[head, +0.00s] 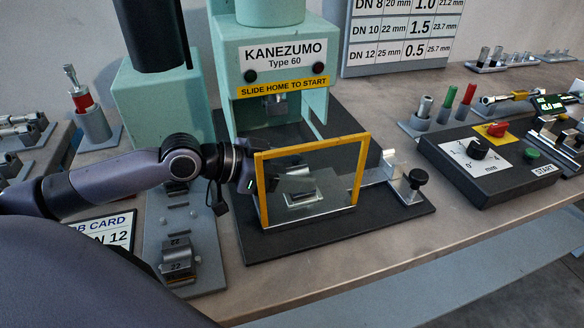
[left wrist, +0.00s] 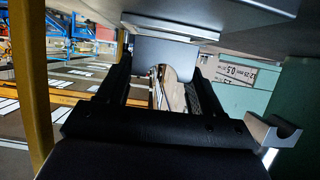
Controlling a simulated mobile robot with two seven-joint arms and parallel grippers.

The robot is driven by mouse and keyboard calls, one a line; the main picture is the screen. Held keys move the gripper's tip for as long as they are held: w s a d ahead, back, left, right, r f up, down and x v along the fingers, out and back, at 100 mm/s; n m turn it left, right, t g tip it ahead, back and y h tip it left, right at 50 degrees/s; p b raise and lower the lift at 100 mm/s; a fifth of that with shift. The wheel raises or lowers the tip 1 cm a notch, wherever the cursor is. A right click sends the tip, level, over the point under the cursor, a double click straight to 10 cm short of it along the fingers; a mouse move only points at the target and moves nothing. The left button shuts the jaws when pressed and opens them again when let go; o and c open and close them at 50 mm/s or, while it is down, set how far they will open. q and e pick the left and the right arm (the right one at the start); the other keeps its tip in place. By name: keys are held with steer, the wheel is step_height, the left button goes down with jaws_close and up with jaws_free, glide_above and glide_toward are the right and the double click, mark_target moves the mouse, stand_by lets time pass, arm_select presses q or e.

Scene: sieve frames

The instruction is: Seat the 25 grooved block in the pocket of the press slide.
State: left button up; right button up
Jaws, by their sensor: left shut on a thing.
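My left gripper (head: 284,184) reaches in from the left behind the clear guard, at the front of the press. It is shut on a grey grooved block (head: 302,197), seen through the guard; its number cannot be read. In the left wrist view the block (left wrist: 163,52) shows between the dark fingers. The press slide (head: 372,178) runs out to the right of the guard. Its pocket is hidden or unclear around the block, so I cannot tell whether the block touches it. My right gripper is not in view.
The yellow-framed guard (head: 312,145) stands upright in front of my gripper. The green press (head: 270,60) rises behind. A rack (head: 155,222) with a block marked 22 (head: 178,262) is at left. A control box (head: 490,160) stands at right; the table's front edge is clear.

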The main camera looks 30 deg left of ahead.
arm_select(q)
steer(key=shift+f+b, duration=0.35)
steer(key=shift+f, duration=0.15)
stand_by(0.6)
steer(key=o, duration=1.5)
steer(key=shift+c, duration=0.2)
steer(key=shift+o, duration=0.6)
steer(key=shift+f, duration=0.15)
